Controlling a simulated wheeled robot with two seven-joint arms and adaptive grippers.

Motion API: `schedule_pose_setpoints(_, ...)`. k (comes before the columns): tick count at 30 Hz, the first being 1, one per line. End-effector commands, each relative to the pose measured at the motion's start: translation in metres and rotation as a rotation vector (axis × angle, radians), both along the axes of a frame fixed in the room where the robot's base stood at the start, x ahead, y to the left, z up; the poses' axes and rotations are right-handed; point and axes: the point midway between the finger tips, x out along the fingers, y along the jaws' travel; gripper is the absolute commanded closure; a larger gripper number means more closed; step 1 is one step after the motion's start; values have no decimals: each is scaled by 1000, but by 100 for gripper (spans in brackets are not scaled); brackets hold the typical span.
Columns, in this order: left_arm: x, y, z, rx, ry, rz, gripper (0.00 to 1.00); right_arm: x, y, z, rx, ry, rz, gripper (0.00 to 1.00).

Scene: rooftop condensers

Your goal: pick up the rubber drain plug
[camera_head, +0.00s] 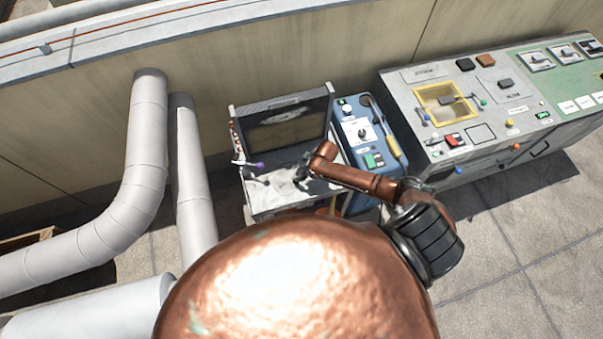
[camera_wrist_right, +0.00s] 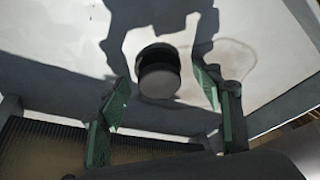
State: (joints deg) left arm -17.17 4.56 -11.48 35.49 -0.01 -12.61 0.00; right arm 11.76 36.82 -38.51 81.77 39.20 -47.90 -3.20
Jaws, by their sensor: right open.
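The rubber drain plug (camera_wrist_right: 159,72) shows in the right wrist view as a short dark round piece with a grey end face. It is on a pale, stained surface in shadow. My right gripper (camera_wrist_right: 162,88) is open, with one green-padded finger on each side of the plug and gaps to both. In the head view my right gripper (camera_head: 304,172) is over the pale top of an open-lidded cabinet (camera_head: 262,198); I cannot make out the plug there. My left gripper is not in view.
A blue control box (camera_head: 352,125) stands right beside the cabinet, and a large grey control panel (camera_head: 480,140) is farther right. Thick pale pipes (camera_head: 146,130) run at left. A wall (camera_head: 300,60) closes the back. Paved floor (camera_head: 530,220) is clear at right.

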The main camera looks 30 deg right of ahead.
Motion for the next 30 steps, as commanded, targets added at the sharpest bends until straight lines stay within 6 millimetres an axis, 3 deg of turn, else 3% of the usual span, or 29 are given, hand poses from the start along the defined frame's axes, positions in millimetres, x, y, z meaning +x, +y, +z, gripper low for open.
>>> schedule_pose_setpoints(2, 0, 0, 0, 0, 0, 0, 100, 0, 0, 0, 0, 0, 0, 41)
schedule_pose_setpoints(23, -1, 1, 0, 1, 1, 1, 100, 0, 0, 1, -1, 0, 0, 89)
schedule_pose_setpoints(30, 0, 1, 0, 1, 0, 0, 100, 0, 0, 3, -1, -1, 1, 89)
